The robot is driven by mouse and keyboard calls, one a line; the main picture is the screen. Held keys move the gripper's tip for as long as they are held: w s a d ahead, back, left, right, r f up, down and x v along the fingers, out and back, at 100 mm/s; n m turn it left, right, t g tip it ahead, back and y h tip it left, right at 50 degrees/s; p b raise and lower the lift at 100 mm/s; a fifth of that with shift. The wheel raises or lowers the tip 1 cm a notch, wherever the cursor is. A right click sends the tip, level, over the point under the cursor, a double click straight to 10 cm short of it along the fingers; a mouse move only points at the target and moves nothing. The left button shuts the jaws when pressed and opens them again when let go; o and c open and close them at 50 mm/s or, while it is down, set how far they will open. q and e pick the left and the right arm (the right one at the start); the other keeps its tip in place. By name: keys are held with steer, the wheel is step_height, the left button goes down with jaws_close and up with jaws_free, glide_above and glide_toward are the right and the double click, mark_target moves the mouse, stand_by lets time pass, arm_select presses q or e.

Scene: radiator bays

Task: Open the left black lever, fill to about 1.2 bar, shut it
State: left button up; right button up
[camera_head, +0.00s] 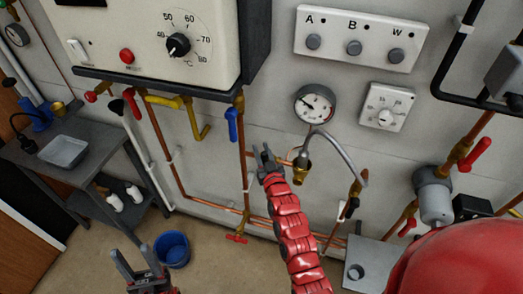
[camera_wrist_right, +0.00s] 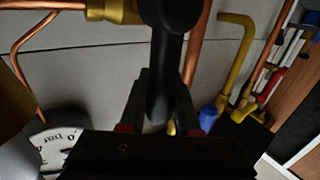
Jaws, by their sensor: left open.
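The round pressure gauge (camera_head: 316,103) is on the wall; its needle is too small to read. Part of its dial, marked "bar", shows in the right wrist view (camera_wrist_right: 55,145). A grey hose (camera_head: 345,150) arches from a brass fitting (camera_head: 301,172) to a valve with a black handle (camera_head: 349,208). My right gripper (camera_head: 264,152) is left of the brass fitting, below the gauge. In the right wrist view a black lever (camera_wrist_right: 168,70) stands between its fingers (camera_wrist_right: 160,115); whether they press on it is unclear. My left gripper (camera_head: 135,262) is open and empty, low at left.
The boiler (camera_head: 150,40) overhangs coloured valve handles, with a blue one (camera_head: 233,124) close to my right gripper. A grey bench (camera_head: 45,150) stands left, a blue bucket (camera_head: 173,248) on the floor. A silver valve body (camera_head: 434,200) and red lever (camera_head: 474,155) are at right.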

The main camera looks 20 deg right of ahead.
jaws_close()
stand_by(1.1)
